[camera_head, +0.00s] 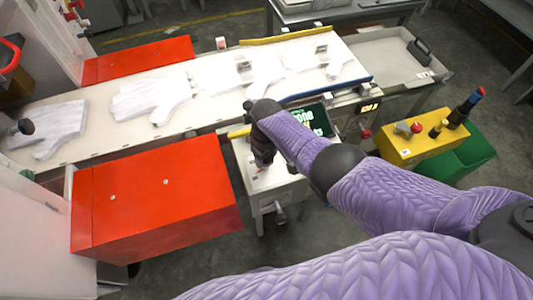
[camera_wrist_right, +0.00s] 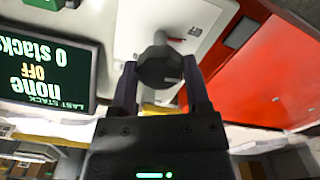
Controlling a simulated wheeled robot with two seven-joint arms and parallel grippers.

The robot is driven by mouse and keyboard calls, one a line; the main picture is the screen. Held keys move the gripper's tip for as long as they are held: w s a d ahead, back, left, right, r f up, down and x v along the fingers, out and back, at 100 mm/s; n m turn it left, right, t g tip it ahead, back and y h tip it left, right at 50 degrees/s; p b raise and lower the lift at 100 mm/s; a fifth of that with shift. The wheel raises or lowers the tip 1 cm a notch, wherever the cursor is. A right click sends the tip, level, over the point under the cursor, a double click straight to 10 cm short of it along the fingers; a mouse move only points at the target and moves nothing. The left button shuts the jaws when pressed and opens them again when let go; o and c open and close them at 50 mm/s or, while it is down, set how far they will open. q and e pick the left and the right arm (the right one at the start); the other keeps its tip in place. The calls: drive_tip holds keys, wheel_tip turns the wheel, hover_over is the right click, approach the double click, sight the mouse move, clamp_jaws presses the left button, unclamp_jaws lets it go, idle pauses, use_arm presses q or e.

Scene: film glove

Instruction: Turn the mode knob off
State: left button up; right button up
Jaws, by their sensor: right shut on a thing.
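The mode knob (camera_wrist_right: 160,66) is a dark round knob on a pale panel in the right wrist view. My right gripper (camera_wrist_right: 161,82) is shut on it, one finger on each side. In the head view my right gripper (camera_head: 262,152) points down at the small white control box (camera_head: 268,178) and hides the knob. A dark display (camera_wrist_right: 45,65) beside the knob appears upside down in the wrist view and reads "LAST STACK none OFF 0 stacks". The display (camera_head: 315,117) is partly covered by my arm in the head view. My left gripper is not in view.
A red cabinet (camera_head: 160,195) stands left of the control box. A conveyor (camera_head: 215,115) with several white gloves runs behind it. A yellow box (camera_head: 420,140) with knobs and a green bin (camera_head: 465,160) are at the right.

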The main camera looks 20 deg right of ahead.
idle(0.5)
drive_tip(key=o, duration=1.1)
drive_tip(key=shift+o, duration=0.9)
wheel_tip(320, 180, up, 9)
drive_tip(key=p, duration=0.6)
drive_tip(key=shift+r+p, duration=0.2)
drive_tip(key=shift+p, duration=0.1)
drive_tip(key=shift+r, duration=0.25)
